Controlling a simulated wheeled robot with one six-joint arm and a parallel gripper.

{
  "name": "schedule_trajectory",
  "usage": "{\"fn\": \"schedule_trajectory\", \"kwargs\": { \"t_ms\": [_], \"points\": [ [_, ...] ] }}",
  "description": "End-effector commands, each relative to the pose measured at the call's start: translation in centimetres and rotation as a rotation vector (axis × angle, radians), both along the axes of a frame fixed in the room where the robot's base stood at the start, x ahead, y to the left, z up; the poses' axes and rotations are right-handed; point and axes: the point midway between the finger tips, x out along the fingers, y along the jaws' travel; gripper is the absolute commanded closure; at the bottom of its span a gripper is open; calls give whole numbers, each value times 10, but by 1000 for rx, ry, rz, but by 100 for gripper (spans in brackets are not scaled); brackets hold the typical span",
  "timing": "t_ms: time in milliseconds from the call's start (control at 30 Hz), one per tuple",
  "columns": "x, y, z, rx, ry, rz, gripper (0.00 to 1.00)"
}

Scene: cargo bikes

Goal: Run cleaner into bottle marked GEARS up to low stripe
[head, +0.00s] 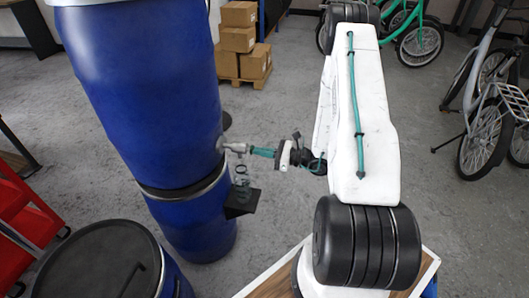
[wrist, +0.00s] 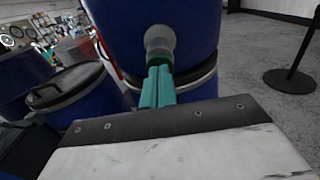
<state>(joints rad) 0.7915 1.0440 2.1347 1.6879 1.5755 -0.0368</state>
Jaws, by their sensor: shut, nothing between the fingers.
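A large blue drum (head: 150,85) stands on a second blue drum (head: 195,222), with a grey tap (head: 234,147) on its right side. My gripper (head: 252,151) is shut and empty, its teal fingertips at the tap's outer end. In the wrist view the shut fingers (wrist: 158,75) point at the pale round tap fitting (wrist: 159,40); I cannot tell whether they touch it. A see-through greenish shape (head: 241,178), perhaps the bottle, is below the tap above a black shelf (head: 242,204). No GEARS mark, stripe or liquid level is readable.
A lidded drum (head: 100,262) stands at the front left beside red shelving (head: 25,215). Cardboard boxes (head: 240,40) are stacked on a pallet behind. Bikes (head: 490,110) stand at the right. Grey floor lies open between them. The wrist view shows a black post base (wrist: 290,80).

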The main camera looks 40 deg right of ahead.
Motion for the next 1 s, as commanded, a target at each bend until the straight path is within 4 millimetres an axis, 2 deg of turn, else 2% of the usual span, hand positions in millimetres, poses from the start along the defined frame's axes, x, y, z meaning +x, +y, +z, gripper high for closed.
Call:
{"fn": "schedule_trajectory", "kwargs": {
  "t_ms": [133, 333, 1000],
  "points": [
    [1, 1, 0, 0, 0, 1, 100],
    [14, 12, 0, 0, 0, 3, 100],
    [16, 13, 0, -2, -1, 5, 100]
  ]
}}
